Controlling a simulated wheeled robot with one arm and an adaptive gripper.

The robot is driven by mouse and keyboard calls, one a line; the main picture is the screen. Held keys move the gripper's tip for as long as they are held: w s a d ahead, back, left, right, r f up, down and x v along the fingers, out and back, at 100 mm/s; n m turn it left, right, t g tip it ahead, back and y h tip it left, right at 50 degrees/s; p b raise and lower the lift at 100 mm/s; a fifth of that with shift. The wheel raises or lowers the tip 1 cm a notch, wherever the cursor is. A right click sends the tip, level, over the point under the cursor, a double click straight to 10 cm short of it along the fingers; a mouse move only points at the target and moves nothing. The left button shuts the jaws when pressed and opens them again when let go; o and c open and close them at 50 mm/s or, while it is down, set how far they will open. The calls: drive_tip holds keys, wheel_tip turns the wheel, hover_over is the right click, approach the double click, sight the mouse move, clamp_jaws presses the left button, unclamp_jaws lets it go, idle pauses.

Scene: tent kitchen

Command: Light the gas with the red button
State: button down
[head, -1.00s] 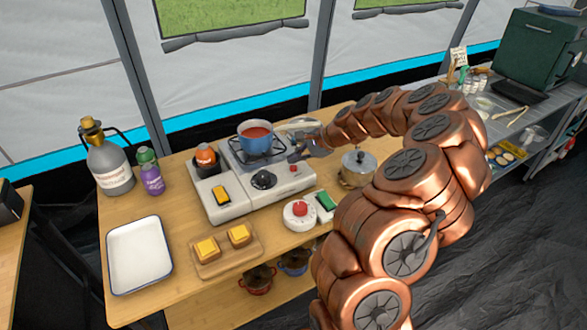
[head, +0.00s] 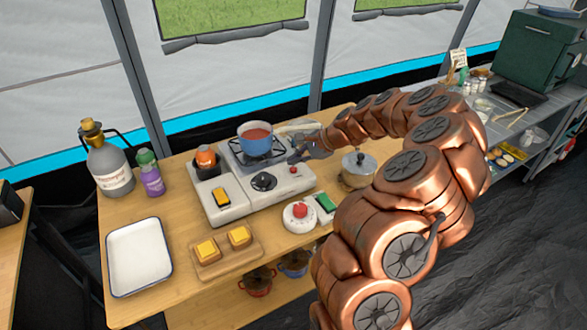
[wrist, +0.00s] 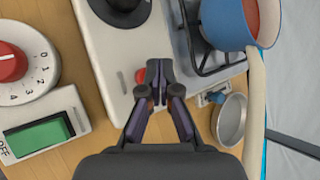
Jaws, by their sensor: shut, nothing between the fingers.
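The white gas stove (head: 222,200) stands on the wooden table. Its small red button (head: 293,170) is on the top at the right front. The red button also shows in the wrist view (wrist: 140,76), just left of my fingertips. My gripper (head: 296,157) is over the stove's right side; in the wrist view its fingertips (wrist: 158,72) are together and empty. The fingers are beside the button, and I cannot tell whether they touch the stove. A black knob (head: 263,181) is left of the button. A blue saucepan (head: 254,141) with red contents sits on the burner.
A white dial with a red knob (head: 300,210) and a green switch (head: 325,202) are in front of the stove. A lidded pot (head: 358,168) stands to the right. A toast board (head: 226,257) and white tray (head: 140,257) are at the left.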

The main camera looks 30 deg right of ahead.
sight(295, 169)
drive_tip(key=shift+f, duration=0.1)
drive_tip(key=shift+f, duration=0.3)
drive_tip(key=shift+f+b, duration=0.4)
drive_tip(key=shift+f, duration=0.15)
idle(1.1)
idle(0.4)
drive_tip(key=shift+r+p, duration=0.55)
drive_tip(key=shift+r, duration=0.4)
drive_tip(key=shift+r, duration=0.1)
drive_tip(key=shift+r+p, duration=1.2)
drive_tip(key=shift+r, duration=1.2)
